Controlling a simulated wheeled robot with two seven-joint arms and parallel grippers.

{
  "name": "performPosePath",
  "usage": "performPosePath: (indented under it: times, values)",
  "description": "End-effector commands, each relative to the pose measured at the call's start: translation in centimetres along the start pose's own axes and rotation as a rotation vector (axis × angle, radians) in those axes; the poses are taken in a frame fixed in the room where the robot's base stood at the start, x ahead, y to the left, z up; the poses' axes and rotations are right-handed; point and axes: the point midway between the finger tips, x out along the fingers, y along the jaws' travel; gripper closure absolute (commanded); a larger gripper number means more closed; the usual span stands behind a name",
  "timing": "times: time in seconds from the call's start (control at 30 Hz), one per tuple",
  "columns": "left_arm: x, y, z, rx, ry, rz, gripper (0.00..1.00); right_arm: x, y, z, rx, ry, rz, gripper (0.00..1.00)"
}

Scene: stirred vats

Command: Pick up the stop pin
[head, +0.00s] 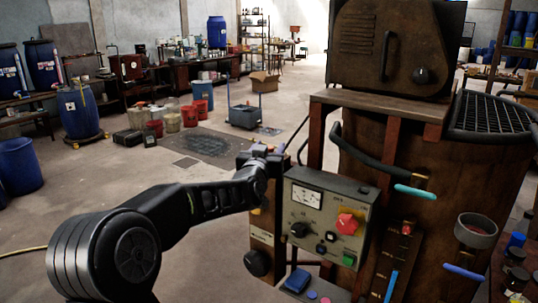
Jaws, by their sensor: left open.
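I cannot pick out the stop pin with certainty. A brown vat (380,165) stands at the right, with a grey control box (325,215) in front of it. The box carries a dial, a black knob and a red knob (347,223). My left gripper (268,160) is at the box's upper left side, open, with its fingertips hard to make out. I see nothing held in it. A slotted brown plate (404,243) with a blue strip (391,286) is right of the box. My right gripper is out of view.
A cyan-gripped lever (415,191) and a blue-purple-gripped lever (463,271) stick out from the vat. A grey cup (476,231) and several bottles (515,282) are at the right.

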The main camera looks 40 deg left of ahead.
Motion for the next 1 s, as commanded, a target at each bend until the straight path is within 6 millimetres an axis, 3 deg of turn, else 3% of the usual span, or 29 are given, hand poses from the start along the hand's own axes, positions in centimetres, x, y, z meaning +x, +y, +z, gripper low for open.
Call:
performPosePath:
  times: [0.07,0.7,1.0]
  values:
    - [-0.01,0.0,-0.01,0.0,0.0,0.0,0.49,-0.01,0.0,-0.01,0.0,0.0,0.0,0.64]
    - [-0.01,0.0,-0.01,0.0,0.0,0.0,1.0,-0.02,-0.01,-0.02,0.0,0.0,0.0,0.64]
    - [-0.01,0.0,-0.03,0.0,0.0,0.0,1.0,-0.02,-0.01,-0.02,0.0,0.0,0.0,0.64]
